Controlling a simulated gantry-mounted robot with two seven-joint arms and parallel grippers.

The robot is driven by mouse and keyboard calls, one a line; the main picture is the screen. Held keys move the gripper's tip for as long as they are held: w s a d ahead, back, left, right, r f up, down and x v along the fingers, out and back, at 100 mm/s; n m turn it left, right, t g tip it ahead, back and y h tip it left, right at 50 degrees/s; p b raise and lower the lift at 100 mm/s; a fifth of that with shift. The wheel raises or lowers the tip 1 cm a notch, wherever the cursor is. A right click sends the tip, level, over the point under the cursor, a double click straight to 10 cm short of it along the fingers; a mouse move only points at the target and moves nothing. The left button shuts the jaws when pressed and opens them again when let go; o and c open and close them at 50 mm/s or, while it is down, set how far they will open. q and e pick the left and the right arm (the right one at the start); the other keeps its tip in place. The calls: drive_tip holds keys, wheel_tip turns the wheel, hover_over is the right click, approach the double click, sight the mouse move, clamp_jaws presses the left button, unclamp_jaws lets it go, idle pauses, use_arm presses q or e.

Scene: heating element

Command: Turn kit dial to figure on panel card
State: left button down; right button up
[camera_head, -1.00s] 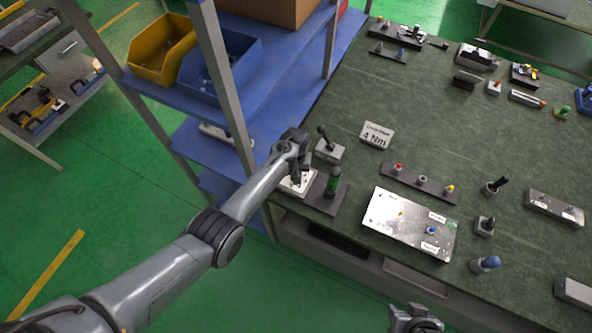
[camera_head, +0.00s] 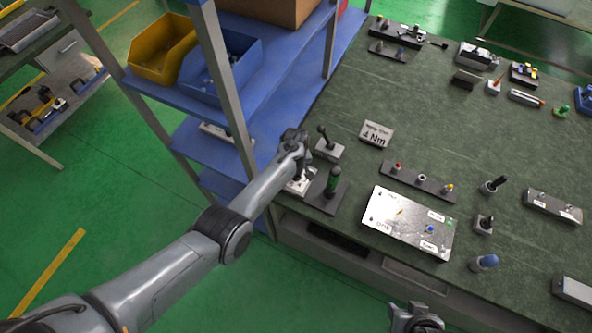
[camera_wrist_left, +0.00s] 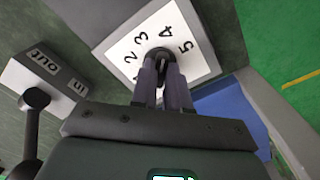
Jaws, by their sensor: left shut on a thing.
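The kit dial has a white face (camera_wrist_left: 178,30) with black figures; 2, 3, 4 and 5 can be read in the left wrist view, and the rest is hidden by my fingers. My left gripper (camera_wrist_left: 163,62) is shut on the dial's dark knob (camera_wrist_left: 160,56) at the middle of the face. In the head view the dial box (camera_head: 303,186) is at the bench's left edge, mostly behind my left gripper (camera_head: 295,172).
A lever box (camera_head: 329,149) stands close behind the dial; its "in" and "out" labels (camera_wrist_left: 46,63) show in the left wrist view. A metal panel (camera_head: 400,222) lies further right. The blue shelf (camera_head: 270,110) is on the left.

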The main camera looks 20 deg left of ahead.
use_arm(q)
drive_tip(key=c, duration=1.1)
unclamp_jaws()
drive_tip(key=shift+r, duration=0.1)
drive_tip(key=shift+r, duration=0.25)
drive_tip(key=shift+r+p, duration=1.45)
drive_tip(key=shift+r, duration=3.6)
